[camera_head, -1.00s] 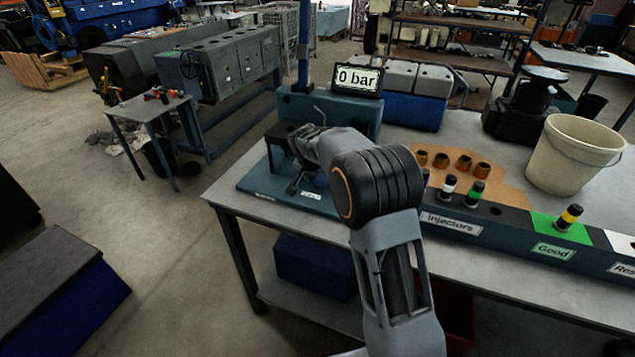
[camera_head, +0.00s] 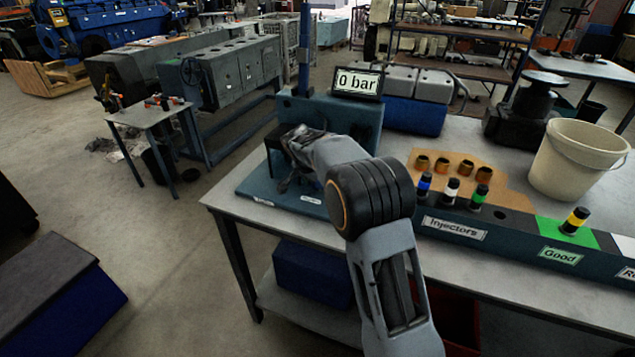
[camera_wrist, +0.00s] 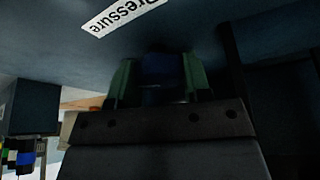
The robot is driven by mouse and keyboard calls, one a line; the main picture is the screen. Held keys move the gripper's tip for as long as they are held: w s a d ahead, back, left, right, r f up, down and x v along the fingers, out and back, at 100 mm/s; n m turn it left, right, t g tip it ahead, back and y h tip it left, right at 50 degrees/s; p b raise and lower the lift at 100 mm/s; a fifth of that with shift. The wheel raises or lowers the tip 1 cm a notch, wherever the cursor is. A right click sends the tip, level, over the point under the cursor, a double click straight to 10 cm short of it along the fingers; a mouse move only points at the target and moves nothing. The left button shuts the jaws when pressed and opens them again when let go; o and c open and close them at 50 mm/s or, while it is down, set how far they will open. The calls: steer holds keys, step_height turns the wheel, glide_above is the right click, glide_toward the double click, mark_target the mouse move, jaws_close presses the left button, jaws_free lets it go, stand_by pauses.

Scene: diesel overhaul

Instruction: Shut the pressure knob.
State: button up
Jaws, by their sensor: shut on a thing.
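In the wrist view the pressure knob (camera_wrist: 162,66) is a dark blue piece below the white "Pressure" label (camera_wrist: 122,14). My gripper (camera_wrist: 157,80) has its two greenish fingers on either side of the knob and is shut on it. The view is dark, so the knob's turn angle cannot be told. The display (camera_head: 357,83) on the stand reads "0 bar".
Injectors with blue, white and green bands (camera_head: 452,188) stand in the rack to the right. A yellow-banded one (camera_head: 574,221) stands in the "Good" section. A white bucket (camera_head: 577,155) stands at the table's right. A small side table (camera_head: 150,109) stands left across open floor.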

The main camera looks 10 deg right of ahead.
steer(key=o, duration=0.9)
steer(key=v, duration=1.4)
steer(key=shift+d, duration=0.1)
